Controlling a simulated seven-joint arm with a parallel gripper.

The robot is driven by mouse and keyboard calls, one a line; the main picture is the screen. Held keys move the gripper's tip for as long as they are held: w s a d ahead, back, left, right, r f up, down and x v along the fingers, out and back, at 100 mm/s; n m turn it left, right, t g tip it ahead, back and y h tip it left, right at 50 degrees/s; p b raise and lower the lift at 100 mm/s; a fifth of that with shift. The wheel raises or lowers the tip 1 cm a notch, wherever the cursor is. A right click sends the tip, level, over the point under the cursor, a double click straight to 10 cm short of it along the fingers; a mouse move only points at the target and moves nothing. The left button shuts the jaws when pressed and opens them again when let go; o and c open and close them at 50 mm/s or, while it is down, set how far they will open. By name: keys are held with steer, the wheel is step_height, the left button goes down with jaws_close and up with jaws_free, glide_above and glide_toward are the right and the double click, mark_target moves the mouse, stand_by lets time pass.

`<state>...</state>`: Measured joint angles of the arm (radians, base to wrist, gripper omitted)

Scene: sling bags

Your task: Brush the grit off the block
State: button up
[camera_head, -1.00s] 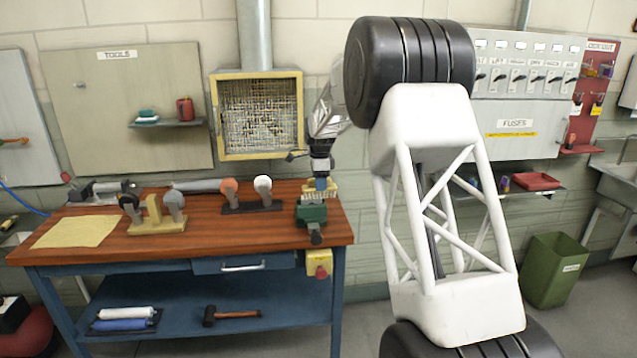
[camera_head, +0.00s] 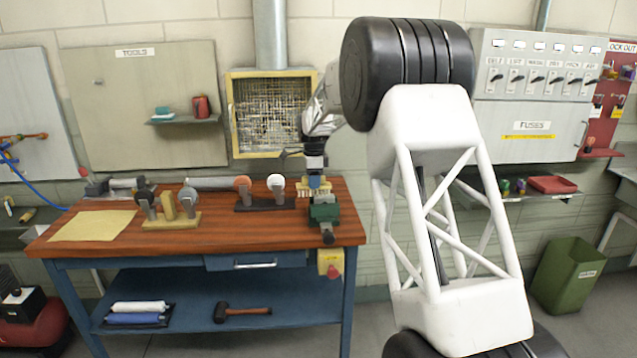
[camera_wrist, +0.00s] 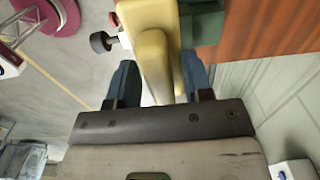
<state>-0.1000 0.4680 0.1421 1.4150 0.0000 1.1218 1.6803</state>
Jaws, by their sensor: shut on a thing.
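My gripper (camera_head: 315,184) is at the right end of the wooden bench, pointing down above and slightly left of the green vise (camera_head: 324,212). In the wrist view its blue fingers (camera_wrist: 155,88) are shut on the raised grip of a yellow brush (camera_wrist: 153,50). In the head view the brush's pale bristles (camera_head: 308,191) show beside the vise. The green vise (camera_wrist: 207,27) also shows in the wrist view, close to the brush. I cannot make out the block or any grit; the brush and vise may hide them. I cannot tell whether the bristles touch anything.
The bench (camera_head: 130,236) holds a yellow cloth (camera_head: 92,225), a wooden rack (camera_head: 172,222) and a dark stand with orange and white knobs (camera_head: 265,203). A wire-mesh box (camera_head: 270,112) hangs on the wall behind. A yellow box with a red button (camera_head: 330,264) is under the vise.

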steer(key=shift+r, duration=3.7)
steer(key=shift+a, duration=0.15)
